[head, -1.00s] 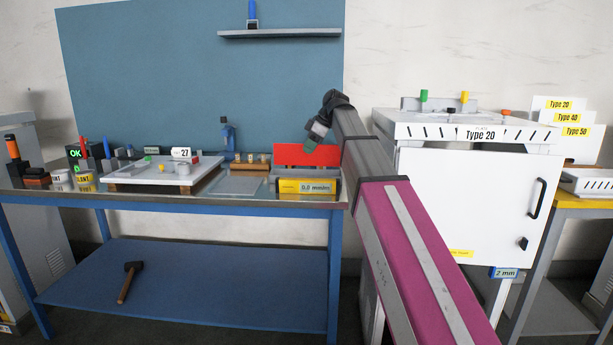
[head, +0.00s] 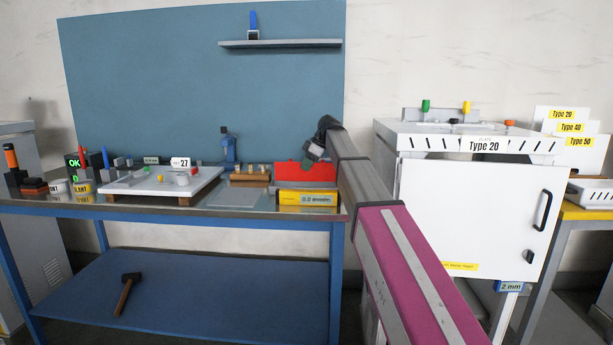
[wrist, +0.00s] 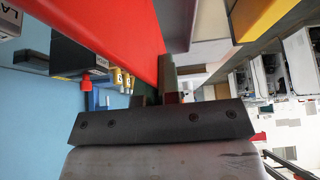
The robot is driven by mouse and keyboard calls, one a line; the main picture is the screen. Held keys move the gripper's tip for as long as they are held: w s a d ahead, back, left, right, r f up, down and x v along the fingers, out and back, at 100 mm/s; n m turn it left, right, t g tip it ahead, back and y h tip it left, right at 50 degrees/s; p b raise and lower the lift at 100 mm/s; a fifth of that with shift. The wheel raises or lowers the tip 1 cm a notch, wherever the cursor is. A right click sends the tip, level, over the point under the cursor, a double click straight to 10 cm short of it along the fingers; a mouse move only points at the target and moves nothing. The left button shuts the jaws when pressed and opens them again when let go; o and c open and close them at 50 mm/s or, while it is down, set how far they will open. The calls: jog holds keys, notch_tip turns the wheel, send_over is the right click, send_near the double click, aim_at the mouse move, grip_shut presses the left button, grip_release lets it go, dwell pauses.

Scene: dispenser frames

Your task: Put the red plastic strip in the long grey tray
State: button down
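The red plastic strip (head: 297,173) is a wide, flat red panel above the back right of the blue-legged workbench. My gripper (head: 314,152) is at its upper edge. In the wrist view the strip (wrist: 122,32) fills the upper middle, and the fingers (wrist: 158,92) are closed around its near edge. The strip stands close behind and just above a yellow level-like block (head: 307,198). Whether its lower edge touches anything is hidden. I cannot surely make out the long grey tray; the strip and the block cover the area behind them.
A white plate (head: 150,183) with small parts lies on the bench. Wooden-based pegs (head: 249,180) and a blue bottle (head: 229,149) stand left of the strip. A white cabinet (head: 470,210) stands right of the bench, behind my arm. A hammer (head: 126,292) lies on the lower shelf.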

aim_at(306, 174)
jog(key=shift+f, duration=1.9)
jog(key=shift+f, duration=0.1)
jog(key=c, duration=1.3)
grip_release()
jog(key=shift+c, duration=0.2)
jog(key=v, duration=1.2)
